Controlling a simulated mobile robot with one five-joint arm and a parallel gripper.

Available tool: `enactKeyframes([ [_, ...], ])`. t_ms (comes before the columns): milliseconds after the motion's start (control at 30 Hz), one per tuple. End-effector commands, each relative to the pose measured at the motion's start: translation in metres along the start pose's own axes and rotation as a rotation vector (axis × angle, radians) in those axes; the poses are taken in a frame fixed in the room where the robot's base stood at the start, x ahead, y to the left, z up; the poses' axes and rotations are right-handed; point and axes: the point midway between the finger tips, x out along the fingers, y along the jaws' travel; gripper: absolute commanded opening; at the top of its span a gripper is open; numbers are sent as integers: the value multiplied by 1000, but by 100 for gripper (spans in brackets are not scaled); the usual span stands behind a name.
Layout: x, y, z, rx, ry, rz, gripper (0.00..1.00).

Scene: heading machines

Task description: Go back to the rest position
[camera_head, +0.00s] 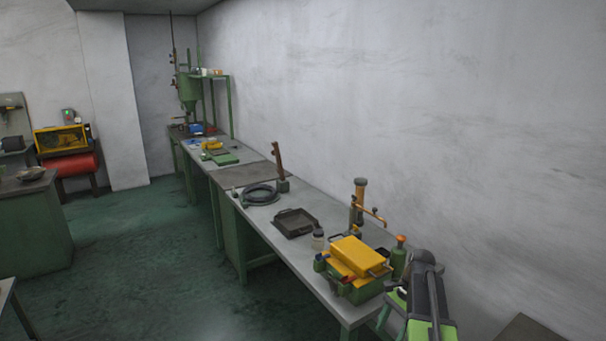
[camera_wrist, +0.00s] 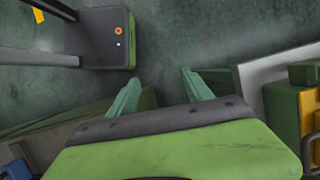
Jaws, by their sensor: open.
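My gripper (camera_wrist: 161,82) shows in the wrist view with its two teal fingers spread apart and nothing between them. Beyond the fingers I see the dark green floor. In the head view my arm is at the lower right, beside the near end of the long workbench (camera_head: 235,198); the fingertips cannot be made out there. My own green and dark base shows at the upper left of the wrist view.
A yellow and green toolbox (camera_head: 358,262) stands on the bench's near end, close to my arm, with a green bottle (camera_head: 398,258) beside it. A dark tray (camera_head: 296,223) and a coiled hose (camera_head: 259,194) lie farther along. The floor (camera_head: 150,250) left of the bench is clear.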

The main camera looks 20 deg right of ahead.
Motion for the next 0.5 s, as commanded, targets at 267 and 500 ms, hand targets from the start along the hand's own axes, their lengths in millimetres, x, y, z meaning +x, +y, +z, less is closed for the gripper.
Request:
enactKeyframes([
  [267,90,-60,176,-561,108,126,59],
  [500,125,-47,242,-1074,235,195,59],
])
